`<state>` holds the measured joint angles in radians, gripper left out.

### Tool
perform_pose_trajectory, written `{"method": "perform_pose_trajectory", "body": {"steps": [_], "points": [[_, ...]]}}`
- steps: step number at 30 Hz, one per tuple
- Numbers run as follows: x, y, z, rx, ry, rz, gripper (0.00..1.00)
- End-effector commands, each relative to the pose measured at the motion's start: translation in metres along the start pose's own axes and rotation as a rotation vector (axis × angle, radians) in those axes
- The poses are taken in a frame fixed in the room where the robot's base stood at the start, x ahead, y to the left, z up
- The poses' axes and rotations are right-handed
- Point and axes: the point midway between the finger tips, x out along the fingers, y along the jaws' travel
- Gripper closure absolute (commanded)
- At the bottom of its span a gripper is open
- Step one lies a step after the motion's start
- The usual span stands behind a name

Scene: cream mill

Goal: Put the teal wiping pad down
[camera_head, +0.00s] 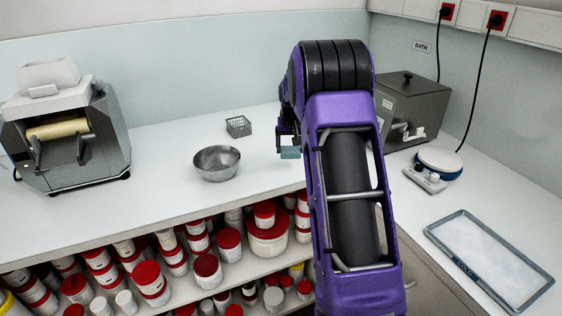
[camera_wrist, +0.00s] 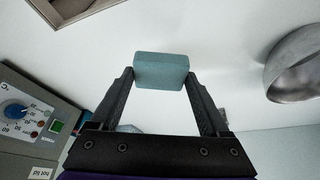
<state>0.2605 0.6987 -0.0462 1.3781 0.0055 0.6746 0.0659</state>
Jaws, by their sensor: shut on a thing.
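The teal wiping pad (camera_wrist: 161,71) is a small block held between the two fingertips of my gripper (camera_wrist: 160,84) in the wrist view. The gripper is shut on it. In the head view the pad (camera_head: 290,153) shows just left of my purple arm, over the white counter (camera_head: 160,190). My gripper (camera_head: 288,146) is mostly hidden there behind the arm. I cannot tell whether the pad touches the counter or is held above it.
A metal bowl (camera_head: 217,164) and a small wire basket (camera_head: 238,126) stand left of the pad. A grey bath unit (camera_head: 413,108) stands right, near a round hotplate device (camera_head: 440,162) and a shallow tray (camera_head: 490,262). A roller mill (camera_head: 65,130) stands far left. Counter around the bowl is clear.

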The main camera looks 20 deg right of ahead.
Motion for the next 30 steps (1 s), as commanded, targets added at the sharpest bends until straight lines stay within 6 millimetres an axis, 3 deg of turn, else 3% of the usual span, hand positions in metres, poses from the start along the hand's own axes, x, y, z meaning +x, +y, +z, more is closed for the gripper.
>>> {"method": "perform_pose_trajectory", "body": {"steps": [10, 23, 24, 27, 30], "points": [[0.044, 0.000, 0.019, -0.001, -0.001, 0.000, 0.72], [0.052, 0.000, 0.021, -0.001, 0.001, 0.000, 0.72], [0.051, 0.000, 0.021, -0.001, 0.002, 0.000, 0.19], [0.051, 0.000, 0.021, -0.001, 0.002, 0.000, 0.01], [0.051, 0.000, 0.021, -0.001, 0.001, 0.000, 0.00]]}}
